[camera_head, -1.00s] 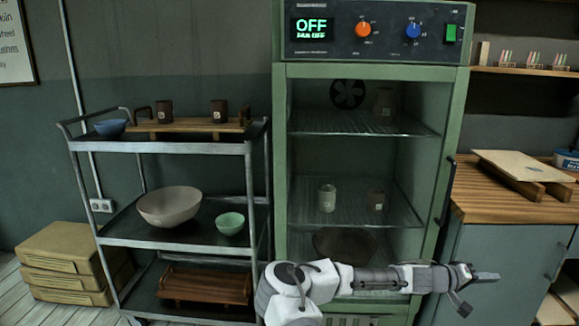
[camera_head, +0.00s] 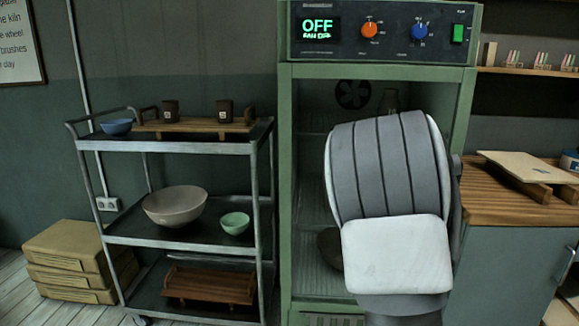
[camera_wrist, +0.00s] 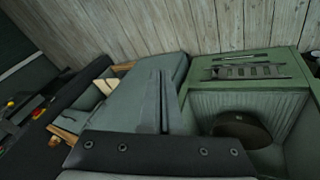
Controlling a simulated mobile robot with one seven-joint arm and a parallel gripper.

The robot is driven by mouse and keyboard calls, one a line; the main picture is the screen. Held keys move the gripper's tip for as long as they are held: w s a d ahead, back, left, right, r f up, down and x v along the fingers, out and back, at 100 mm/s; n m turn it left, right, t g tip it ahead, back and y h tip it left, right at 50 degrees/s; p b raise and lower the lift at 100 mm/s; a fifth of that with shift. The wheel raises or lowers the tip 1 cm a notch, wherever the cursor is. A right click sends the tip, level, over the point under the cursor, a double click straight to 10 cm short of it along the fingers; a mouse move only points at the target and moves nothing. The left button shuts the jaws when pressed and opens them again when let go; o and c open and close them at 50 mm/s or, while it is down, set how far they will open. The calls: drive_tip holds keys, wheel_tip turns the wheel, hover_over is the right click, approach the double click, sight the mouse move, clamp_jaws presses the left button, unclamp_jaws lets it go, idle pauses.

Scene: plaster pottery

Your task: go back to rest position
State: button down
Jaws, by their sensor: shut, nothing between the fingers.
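My gripper (camera_wrist: 162,82) shows in the wrist view with its two fingers together and nothing between them. Beyond its fingers are a grey-green cabinet and the wooden floor, with the lower part of the green kiln to the right. In the head view my own arm fills the middle right, raised in front of the kiln (camera_head: 285,190). The gripper itself cannot be made out there. My arm hides much of the kiln's shelves.
A metal cart (camera_head: 200,148) stands left of the kiln, with bowls and cups. A wood-topped cabinet (camera_head: 500,205) with a board (camera_head: 525,166) stands to the right. Stacked boxes (camera_head: 65,255) lie on the floor at left. A dark round thing (camera_wrist: 240,127) is low inside the kiln.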

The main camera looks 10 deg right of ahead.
drive_tip(key=a+r+n+t+y, duration=0.25)
drive_tip(key=a+r, duration=0.35)
drive_tip(key=a, duration=0.5)
drive_tip(key=s+a+r+n+t+y, duration=0.1)
drive_tip(key=s+a+r+n+t, duration=0.15)
drive_tip(key=s+a+r, duration=0.5)
drive_tip(key=s+a+r+n+t+y, duration=0.15)
drive_tip(key=s+a+r+n, duration=0.3)
drive_tip(key=a, duration=0.65)
wheel_tip(320, 180, up, 20)
drive_tip(key=p, duration=2)
drive_tip(key=shift+d+g+p, duration=0.25)
drive_tip(key=shift+g+p, duration=0.05)
drive_tip(key=shift+g, duration=0.05)
